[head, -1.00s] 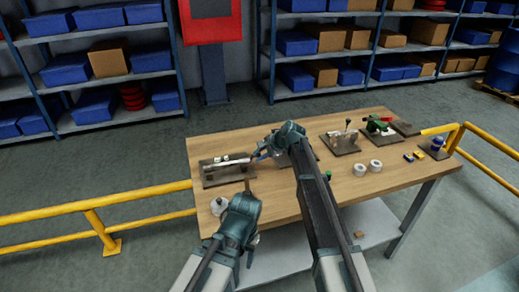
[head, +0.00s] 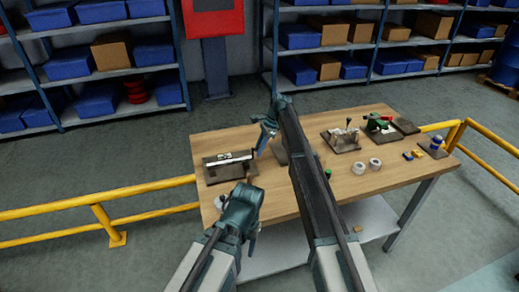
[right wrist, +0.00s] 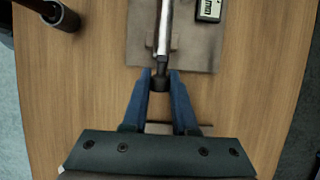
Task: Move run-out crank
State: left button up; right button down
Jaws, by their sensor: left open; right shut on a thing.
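The run-out fixture (head: 232,176) is a dark plate with a pale shaft across it, at the left of the table. A dial indicator (right wrist: 209,9) with a light face shows beside the shaft in the right wrist view. My right gripper (right wrist: 162,80) is shut on the dark end of the shaft, the crank (right wrist: 161,83), with one blue finger on each side. In the head view my right gripper (head: 261,147) reaches down at the fixture's right end. My left gripper (head: 249,181) is open near the table's front left, just below the fixture; its fingertips are hard to make out.
A dark cylindrical thing (right wrist: 48,14) stands at the upper left in the right wrist view. Two pale rings (head: 367,164) and another fixture (head: 342,140) sit farther right. Yellow rails (head: 100,207) flank the wooden table (head: 385,185).

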dwell(0.4)
jog(key=c, duration=0.7)
grip_release()
jog(key=p+v, duration=1.2)
jog(key=v, duration=0.1)
jog(key=shift+w+r+p, duration=0.1)
jog(key=shift+r+p, duration=0.3)
jog(key=shift+f, duration=0.1)
